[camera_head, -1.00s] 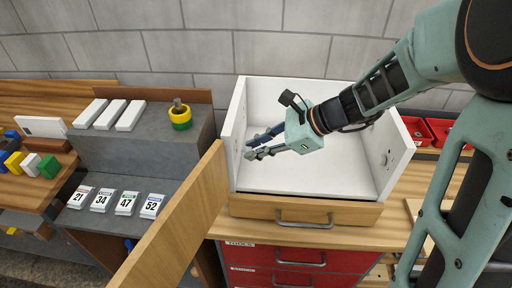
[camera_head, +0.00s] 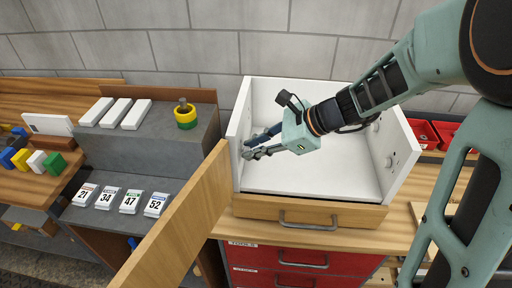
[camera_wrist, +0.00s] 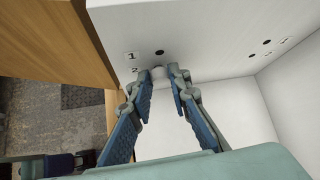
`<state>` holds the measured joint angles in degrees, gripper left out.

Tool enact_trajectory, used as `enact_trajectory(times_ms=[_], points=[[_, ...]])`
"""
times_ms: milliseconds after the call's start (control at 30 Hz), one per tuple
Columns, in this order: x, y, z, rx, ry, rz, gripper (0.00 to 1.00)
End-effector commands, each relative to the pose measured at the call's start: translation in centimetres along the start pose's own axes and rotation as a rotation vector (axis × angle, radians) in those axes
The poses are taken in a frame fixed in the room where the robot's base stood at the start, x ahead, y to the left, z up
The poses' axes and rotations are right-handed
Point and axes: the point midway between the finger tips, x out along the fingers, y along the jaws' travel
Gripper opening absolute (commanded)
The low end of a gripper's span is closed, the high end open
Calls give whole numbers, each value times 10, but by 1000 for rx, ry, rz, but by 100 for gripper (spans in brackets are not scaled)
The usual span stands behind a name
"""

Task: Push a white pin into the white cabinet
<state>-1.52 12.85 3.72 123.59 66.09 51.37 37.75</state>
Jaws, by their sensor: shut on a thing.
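The white cabinet (camera_head: 330,182) is an open-topped white box with a wooden front edge, and its wooden door stands open. My gripper (camera_head: 248,153) is inside it, pointing at its left side wall. In the wrist view my gripper (camera_wrist: 159,75) is shut on a small white pin (camera_wrist: 157,72), whose end meets or nearly meets the wall beside the label "2". Whether the pin is in a hole there cannot be told. A dark hole (camera_wrist: 159,52) beside the label "1" is empty.
The open wooden door (camera_head: 180,225) stands left of the cabinet. Several dark holes (camera_wrist: 267,42) are in the wall further right. A grey stepped block (camera_head: 150,155) carries white blocks, numbered cards and a yellow-green ring (camera_head: 186,118). Red drawers (camera_head: 278,258) are below.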

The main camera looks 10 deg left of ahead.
Motion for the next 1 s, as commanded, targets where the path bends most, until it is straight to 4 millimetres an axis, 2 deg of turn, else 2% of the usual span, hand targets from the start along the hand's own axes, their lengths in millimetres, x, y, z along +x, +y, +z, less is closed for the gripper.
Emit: enact_trajectory(times_ms=[167, 200, 367, 733, 867, 1000], points=[[4, 0, 5, -2, -3, 2, 0], [4, 0, 4, -1, -3, 2, 21], [4, 1, 5, -2, -4, 3, 37], [-1, 0, 5, -3, -5, 1, 37], [-18, -1, 5, -4, -3, -2, 37], [-49, -1, 4, -4, -1, -5, 37]])
